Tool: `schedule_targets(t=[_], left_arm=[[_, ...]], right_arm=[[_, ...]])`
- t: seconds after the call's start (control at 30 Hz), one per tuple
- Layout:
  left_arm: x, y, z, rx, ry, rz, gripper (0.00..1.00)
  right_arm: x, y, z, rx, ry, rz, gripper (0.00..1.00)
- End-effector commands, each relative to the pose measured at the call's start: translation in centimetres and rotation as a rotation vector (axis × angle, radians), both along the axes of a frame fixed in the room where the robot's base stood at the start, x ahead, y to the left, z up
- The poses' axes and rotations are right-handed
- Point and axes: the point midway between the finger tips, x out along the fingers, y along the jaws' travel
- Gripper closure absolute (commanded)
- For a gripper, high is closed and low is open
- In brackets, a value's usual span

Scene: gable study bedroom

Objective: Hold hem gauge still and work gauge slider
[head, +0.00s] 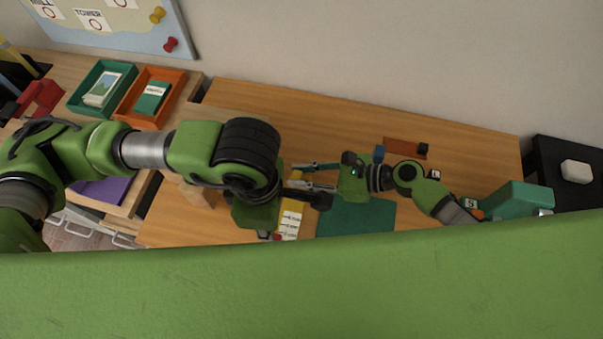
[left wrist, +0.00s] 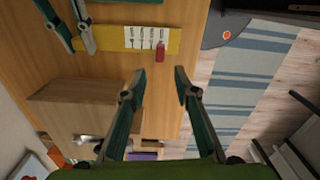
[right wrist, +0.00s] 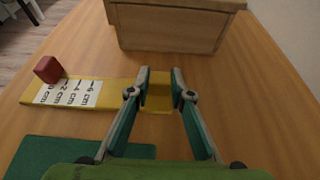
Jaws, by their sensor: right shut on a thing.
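The hem gauge is a yellow strip (right wrist: 158,97) with a white cm scale, lying on the wooden desk; it also shows in the left wrist view (left wrist: 115,38). Its red slider (right wrist: 49,69) sits by the low-number end of the scale and shows in the left wrist view (left wrist: 160,52). My right gripper (right wrist: 160,84) is shut on the gauge's plain yellow end, away from the slider. My left gripper (left wrist: 159,74) is open and empty, apart from the gauge, with the slider beyond its fingertips. In the head view my left arm partly hides the gauge (head: 292,215).
A wooden box (right wrist: 172,28) stands close beyond the gauge's held end. A green mat (head: 355,220) lies beside the gauge. Green (head: 75,101) and orange (head: 178,96) trays stand at the back left. The desk's back middle is clear.

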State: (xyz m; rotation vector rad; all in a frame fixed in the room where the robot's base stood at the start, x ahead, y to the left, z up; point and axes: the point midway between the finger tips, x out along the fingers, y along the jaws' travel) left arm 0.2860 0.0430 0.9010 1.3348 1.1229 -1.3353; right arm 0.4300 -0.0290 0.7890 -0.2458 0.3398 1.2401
Motion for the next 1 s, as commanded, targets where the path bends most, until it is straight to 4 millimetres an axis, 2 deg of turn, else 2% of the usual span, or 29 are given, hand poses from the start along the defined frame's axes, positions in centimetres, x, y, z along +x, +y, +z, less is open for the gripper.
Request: schedule_targets(t=[0.37, 0.53, 0.63, 0.77, 1.0], left_arm=[[0.0, 0.0, 0.1, 0.000, -0.001, -0.005, 0.71], [0.1, -0.1, 1.8, -0.001, -0.004, -0.116, 0.71], [0.0, 0.0, 1.8, 0.000, 0.000, -0.142, 0.71], [-0.1, 0.0, 0.5, 0.000, 0.003, -0.139, 0.71], [-0.2, 0.1, -4.2, 0.004, 0.004, -0.138, 0.71]], right_arm=[[0.0, 0.0, 0.0, 0.000, 0.000, 0.000, 1.00], [0.0, 0.0, 0.0, 0.000, 0.000, 0.000, 1.00], [0.0, 0.0, 0.0, 0.000, 0.000, 0.000, 1.00], [0.0, 0.0, 0.0, 0.000, 0.000, 0.000, 1.00], [0.0, 0.0, 0.0, 0.000, 0.000, 0.000, 1.00]])
